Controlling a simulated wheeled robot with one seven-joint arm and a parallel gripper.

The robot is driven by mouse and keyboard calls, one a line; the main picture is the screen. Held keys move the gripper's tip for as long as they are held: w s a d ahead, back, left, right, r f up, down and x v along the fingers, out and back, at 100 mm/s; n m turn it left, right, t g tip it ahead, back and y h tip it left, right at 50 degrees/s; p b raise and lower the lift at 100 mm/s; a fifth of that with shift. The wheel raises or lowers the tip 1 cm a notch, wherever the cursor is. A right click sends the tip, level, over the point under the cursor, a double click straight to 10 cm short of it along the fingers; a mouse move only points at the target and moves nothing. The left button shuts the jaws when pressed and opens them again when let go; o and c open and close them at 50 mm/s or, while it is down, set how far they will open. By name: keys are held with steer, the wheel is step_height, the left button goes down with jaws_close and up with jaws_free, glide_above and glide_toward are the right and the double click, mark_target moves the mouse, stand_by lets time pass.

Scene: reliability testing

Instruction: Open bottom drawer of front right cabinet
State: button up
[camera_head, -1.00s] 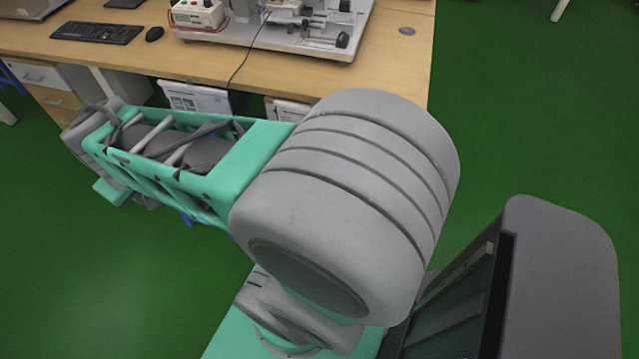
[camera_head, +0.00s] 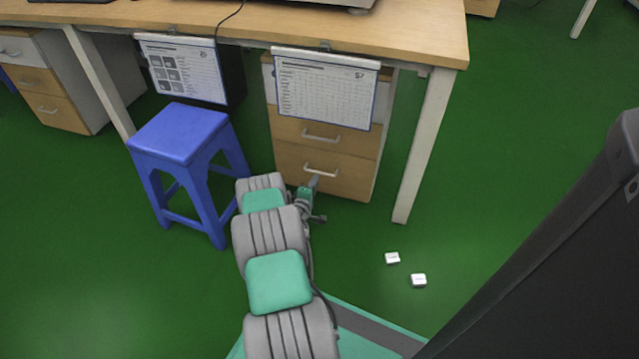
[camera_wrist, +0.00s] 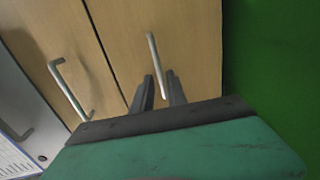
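The front right cabinet has wooden drawer fronts under the desk. Its bottom drawer (camera_head: 345,181) looks shut in the head view and has a pale bar handle (camera_head: 321,171). My gripper (camera_head: 314,184) is at that handle. In the wrist view the bottom drawer front (camera_wrist: 195,45) fills the middle, and its handle (camera_wrist: 153,50) runs down to between my two dark fingers (camera_wrist: 161,88). The fingers are apart, with a gap on each side of the handle. Whether either finger touches the handle cannot be told. The drawer above (camera_wrist: 60,30) has its own handle (camera_wrist: 70,90).
A blue stool (camera_head: 180,135) stands left of my arm. A desk leg (camera_head: 423,150) is right of the cabinet. Two small white blocks (camera_head: 392,258) (camera_head: 418,280) lie on the green floor. A paper sheet (camera_head: 325,88) hangs before the upper drawers. A dark panel (camera_head: 560,290) fills the lower right.

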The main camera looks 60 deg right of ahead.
mark_target(319, 173)
steer(key=b+x, duration=0.3)
steer(key=x, duration=0.4)
steer(key=shift+w+r, duration=0.1)
jaws_close()
steer(key=shift+a, duration=0.15)
stand_by(1.0)
